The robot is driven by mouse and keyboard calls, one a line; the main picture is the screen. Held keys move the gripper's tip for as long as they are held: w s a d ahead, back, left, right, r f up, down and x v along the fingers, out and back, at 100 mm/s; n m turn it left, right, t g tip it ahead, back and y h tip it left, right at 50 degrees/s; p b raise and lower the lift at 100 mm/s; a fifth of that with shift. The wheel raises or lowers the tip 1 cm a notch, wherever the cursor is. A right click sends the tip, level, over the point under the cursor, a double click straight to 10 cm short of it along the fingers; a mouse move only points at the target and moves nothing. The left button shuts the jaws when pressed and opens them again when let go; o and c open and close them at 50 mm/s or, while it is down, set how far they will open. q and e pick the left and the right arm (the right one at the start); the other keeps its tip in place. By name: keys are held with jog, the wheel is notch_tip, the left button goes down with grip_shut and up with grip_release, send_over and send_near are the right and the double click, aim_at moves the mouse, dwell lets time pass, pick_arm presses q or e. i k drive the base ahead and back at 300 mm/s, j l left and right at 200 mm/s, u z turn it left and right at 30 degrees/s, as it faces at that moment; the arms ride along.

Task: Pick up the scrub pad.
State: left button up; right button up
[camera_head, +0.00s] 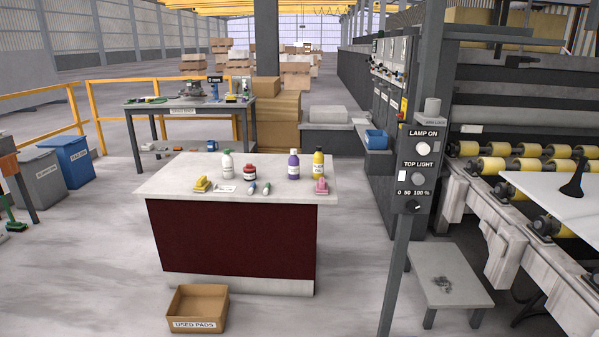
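A stone-topped counter (160,181) with a dark red front stands in the middle of the head view. A yellow block-like pad (201,185) lies at the left of its top, and a pink one (321,186) lies near the right edge. Both look like hand pads; I cannot tell from their looks which is the scrub pad. Between them are a white bottle (227,166), a red-and-dark jar (249,173), two small tubes (266,190), a purple bottle (293,166) and a yellow bottle (318,164). Neither of my grippers is in view.
An open box labelled USED PADS (198,311) sits on the floor before the counter. A grey post with a lamp panel (415,165) and a low stool (452,272) stand to the right, near the roller line (525,163).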

aim_at(322, 187)
jog(key=i, duration=1.9)
